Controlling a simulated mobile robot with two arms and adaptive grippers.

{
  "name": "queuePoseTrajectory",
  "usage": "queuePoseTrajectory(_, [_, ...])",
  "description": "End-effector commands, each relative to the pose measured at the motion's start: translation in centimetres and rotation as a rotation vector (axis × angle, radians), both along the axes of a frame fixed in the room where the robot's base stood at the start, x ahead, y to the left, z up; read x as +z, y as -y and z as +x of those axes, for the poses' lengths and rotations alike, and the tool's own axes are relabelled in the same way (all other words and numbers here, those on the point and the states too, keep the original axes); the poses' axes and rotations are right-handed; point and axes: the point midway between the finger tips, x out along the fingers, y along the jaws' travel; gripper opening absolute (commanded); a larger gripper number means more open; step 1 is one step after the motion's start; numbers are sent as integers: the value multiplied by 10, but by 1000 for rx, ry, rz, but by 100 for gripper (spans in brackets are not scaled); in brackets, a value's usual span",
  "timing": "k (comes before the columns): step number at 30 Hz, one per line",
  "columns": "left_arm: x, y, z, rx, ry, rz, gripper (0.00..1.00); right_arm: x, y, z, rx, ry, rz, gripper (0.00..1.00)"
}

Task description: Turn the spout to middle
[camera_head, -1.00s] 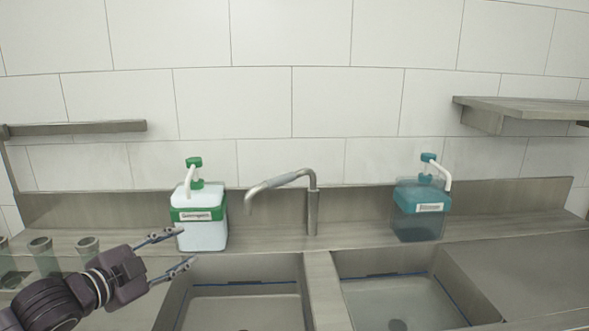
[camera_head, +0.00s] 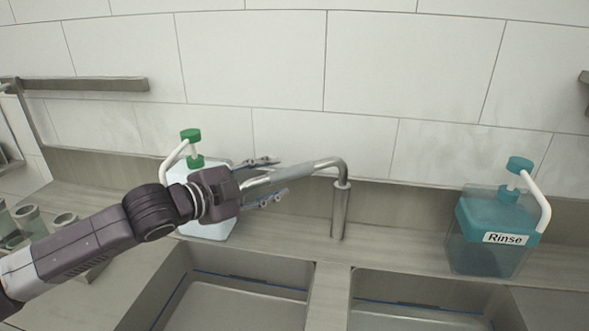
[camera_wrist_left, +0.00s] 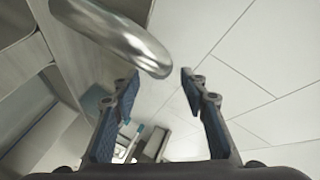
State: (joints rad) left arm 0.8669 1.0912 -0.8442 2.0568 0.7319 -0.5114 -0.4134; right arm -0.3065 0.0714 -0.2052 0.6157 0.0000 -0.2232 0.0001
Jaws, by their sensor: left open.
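The metal spout (camera_head: 318,168) rises from a post (camera_head: 341,212) on the sink's back ledge and bends left in the head view, over the left basin side. My left gripper (camera_head: 277,176) is open, with its fingers overlapping the spout's left part in the head view. In the left wrist view the curved end of the spout (camera_wrist_left: 115,35) lies at upper left, its tip close to the gap between the open fingertips (camera_wrist_left: 160,77). I cannot tell whether a finger touches it. The spout's outlet is partly hidden by my gripper.
A white bottle with a green pump (camera_head: 190,135) stands behind my left arm, partly hidden. A teal Rinse bottle (camera_head: 485,255) stands at the right. Two basins lie in front, split by a divider (camera_head: 335,300). Several metal-rimmed cups (camera_head: 27,212) stand at far left.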

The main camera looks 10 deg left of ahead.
Motion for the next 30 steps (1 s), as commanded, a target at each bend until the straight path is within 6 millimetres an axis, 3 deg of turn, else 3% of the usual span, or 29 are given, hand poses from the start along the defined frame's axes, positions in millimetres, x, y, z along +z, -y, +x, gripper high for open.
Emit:
queuePoseTrajectory(9, [-8, 23, 38, 0, -1, -2, 40, 12, 2, 5, 0, 8, -1, 36])
queuePoseTrajectory(22, [-12, 29, 47, 0, 1, 1, 40, 14, 12, 12, -4, 18, -12, 36])
queuePoseTrajectory(30, [-12, 28, 47, 0, 0, 0, 12, 14, 11, 11, -3, 17, -12, 36])
